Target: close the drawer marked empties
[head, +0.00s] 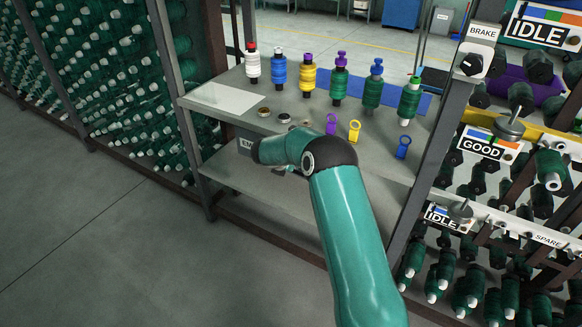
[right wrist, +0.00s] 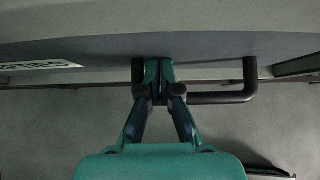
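The drawer marked empties shows in the head view as a grey front with a partly hidden label (head: 244,145) under the bench's front edge. My right arm covers most of it, so how far it stands out is hard to tell. In the right wrist view its label (right wrist: 40,66) appears upside down at the left, and its dark bar handle (right wrist: 222,98) projects from the front. My right gripper (right wrist: 160,72) has its fingers together at the left part of the handle, overlapping the bar; contact is unclear. In the head view my right gripper is hidden behind its wrist. My left gripper is not in view.
The grey bench (head: 222,98) carries a row of coloured spools, a blue mat (head: 420,102), small discs and coloured ring tags. A lower shelf (head: 270,188) lies below. A post (head: 432,145) and a spool rack with signs stand right. Open floor (head: 90,220) lies left.

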